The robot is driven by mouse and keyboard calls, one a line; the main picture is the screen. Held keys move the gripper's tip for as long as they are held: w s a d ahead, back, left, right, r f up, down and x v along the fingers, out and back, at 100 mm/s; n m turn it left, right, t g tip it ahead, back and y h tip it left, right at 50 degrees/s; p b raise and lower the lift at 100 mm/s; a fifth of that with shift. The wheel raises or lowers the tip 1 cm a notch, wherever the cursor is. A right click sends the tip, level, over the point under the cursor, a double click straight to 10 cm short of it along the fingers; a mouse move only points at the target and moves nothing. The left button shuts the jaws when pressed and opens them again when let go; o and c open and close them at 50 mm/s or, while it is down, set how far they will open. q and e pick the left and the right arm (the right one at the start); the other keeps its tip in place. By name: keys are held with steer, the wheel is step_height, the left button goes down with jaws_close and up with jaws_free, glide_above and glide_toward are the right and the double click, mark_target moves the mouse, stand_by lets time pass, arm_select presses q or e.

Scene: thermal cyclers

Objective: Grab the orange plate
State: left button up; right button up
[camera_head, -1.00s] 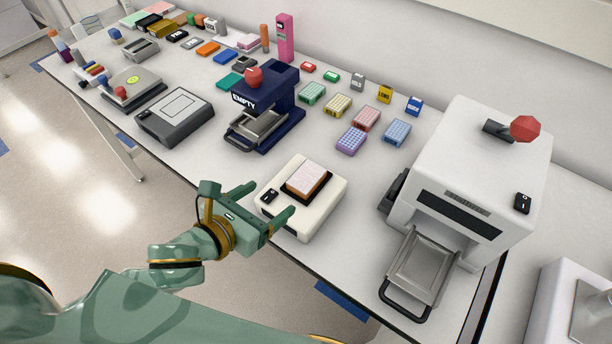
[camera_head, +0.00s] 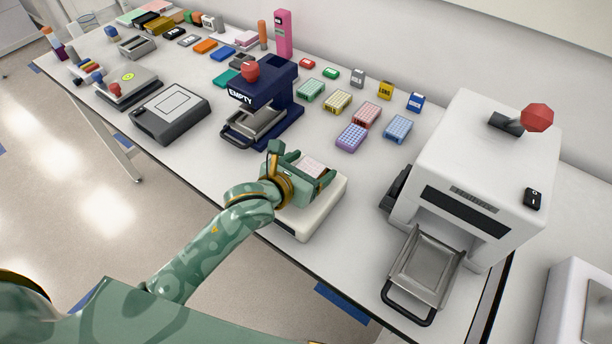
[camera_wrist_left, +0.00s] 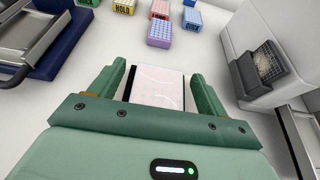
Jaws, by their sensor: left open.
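The orange plate (camera_head: 314,166), with a pale pinkish top, sits on a white device (camera_head: 322,212) at the table's front edge. Its orange side is hidden now behind my left gripper (camera_head: 301,161). That gripper is open above the device. In the left wrist view, the plate's pale top (camera_wrist_left: 158,88) lies between the two spread fingers of the gripper (camera_wrist_left: 158,75), with a gap on each side. I cannot tell how far the fingers reach down beside the plate. My right gripper is not in view.
A navy machine marked EMPTY (camera_head: 268,100) stands behind to the left. A large white machine (camera_head: 475,180) with its tray (camera_head: 424,268) out stands at the right. Several coloured plates, including a purple one (camera_head: 352,138), lie behind. Clear tabletop separates the device from the white machine.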

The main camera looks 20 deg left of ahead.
arm_select(q)
steer(key=c, duration=1.1)
steer(key=shift+o, duration=0.2)
